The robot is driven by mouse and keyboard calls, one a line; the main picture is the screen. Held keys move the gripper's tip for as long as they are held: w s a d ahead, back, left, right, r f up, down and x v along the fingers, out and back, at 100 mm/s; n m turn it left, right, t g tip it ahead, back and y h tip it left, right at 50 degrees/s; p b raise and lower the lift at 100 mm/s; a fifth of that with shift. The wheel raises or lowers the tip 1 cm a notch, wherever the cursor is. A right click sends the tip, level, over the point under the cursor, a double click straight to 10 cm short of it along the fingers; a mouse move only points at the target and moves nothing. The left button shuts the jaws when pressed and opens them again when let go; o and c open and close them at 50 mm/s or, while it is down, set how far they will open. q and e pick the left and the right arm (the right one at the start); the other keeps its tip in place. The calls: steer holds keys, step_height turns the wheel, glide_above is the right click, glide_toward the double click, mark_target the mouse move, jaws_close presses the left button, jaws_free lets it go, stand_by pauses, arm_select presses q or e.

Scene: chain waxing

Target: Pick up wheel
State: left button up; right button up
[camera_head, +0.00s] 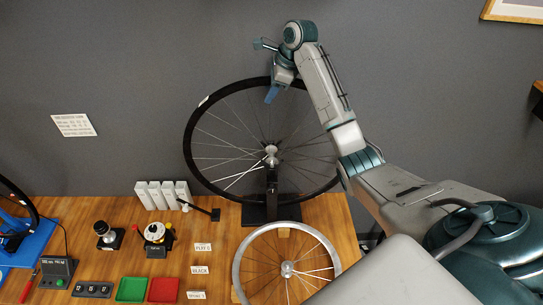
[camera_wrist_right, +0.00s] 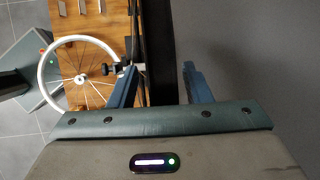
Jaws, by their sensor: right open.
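A large black-rimmed spoked wheel (camera_head: 188,148) stands upright on a black stand (camera_head: 257,214) at the back of the bench, near the wall. My right gripper (camera_head: 272,93) is at the top of this wheel, with its blue fingers pointing down. In the right wrist view, the black rim (camera_wrist_right: 160,60) passes between the open fingers (camera_wrist_right: 163,90); I cannot tell whether they touch it. A second wheel with a silver rim (camera_head: 237,267) is in front of the stand; it also shows in the right wrist view (camera_wrist_right: 43,78). My left gripper is not in view.
White boxes (camera_head: 156,194) stand left of the black wheel. Green (camera_head: 131,289) and red (camera_head: 163,290) trays, small devices and label cards (camera_head: 203,247) cover the bench's front left. Part of another wheel (camera_head: 27,201) is at far left. The grey wall is close behind.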

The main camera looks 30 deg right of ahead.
jaws_close()
stand_by(1.3)
